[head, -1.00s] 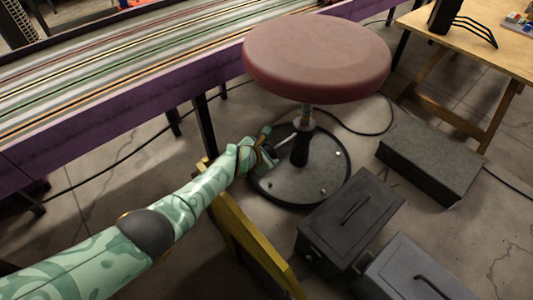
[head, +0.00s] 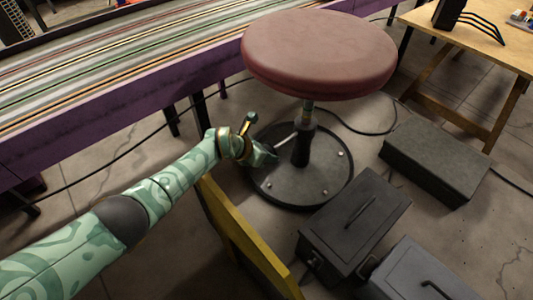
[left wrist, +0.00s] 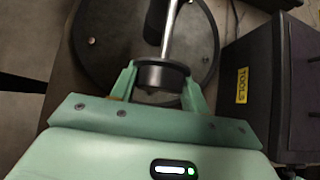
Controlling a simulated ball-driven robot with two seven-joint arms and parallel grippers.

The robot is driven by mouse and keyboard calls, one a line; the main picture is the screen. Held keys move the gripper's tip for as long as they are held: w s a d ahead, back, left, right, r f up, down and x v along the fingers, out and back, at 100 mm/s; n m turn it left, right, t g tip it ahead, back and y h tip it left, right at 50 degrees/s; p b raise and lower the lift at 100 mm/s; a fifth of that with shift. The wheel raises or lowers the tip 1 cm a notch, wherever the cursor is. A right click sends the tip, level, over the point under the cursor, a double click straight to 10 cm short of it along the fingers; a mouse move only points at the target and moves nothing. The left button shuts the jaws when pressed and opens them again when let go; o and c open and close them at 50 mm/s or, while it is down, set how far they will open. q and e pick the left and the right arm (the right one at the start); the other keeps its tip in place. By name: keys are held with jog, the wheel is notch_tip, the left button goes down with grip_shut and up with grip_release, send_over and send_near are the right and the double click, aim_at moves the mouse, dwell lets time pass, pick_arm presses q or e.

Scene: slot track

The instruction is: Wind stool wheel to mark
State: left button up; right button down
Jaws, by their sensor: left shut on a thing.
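The stool has a round red seat (head: 320,55) on a column (head: 304,145) rising from a dark, bolted round base (head: 325,180). A thin metal rod (left wrist: 171,35) runs from the column to a dark round wheel (left wrist: 162,77). My left gripper (head: 268,155) is low beside the column, over the left part of the base. In the left wrist view its fingers (left wrist: 160,82) are shut on the wheel from both sides. In the head view the hand mostly hides the wheel. I cannot make out a mark. My right gripper is not in view.
A yellow board (head: 245,238) stands just below my left forearm. Dark toolboxes (head: 355,222) and a grey block (head: 435,160) lie right of the stool. A purple-sided track table (head: 100,120) runs behind; a wooden table (head: 490,50) is at upper right. Cables cross the floor.

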pick_arm(q)
jog(key=shift+a+f+n+g+h+b, duration=0.1)
jog(key=shift+f+n+g+h+b, duration=0.15)
jog(key=shift+n+g+h+b, duration=0.3)
jog(key=shift+b, duration=0.3)
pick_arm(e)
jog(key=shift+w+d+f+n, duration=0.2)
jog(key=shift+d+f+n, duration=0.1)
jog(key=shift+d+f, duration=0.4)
pick_arm(q)
jog(key=shift+r, duration=0.1)
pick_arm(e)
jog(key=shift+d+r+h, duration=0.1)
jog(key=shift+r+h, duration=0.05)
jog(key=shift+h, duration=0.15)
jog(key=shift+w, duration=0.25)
pick_arm(q)
jog(key=o, duration=1)
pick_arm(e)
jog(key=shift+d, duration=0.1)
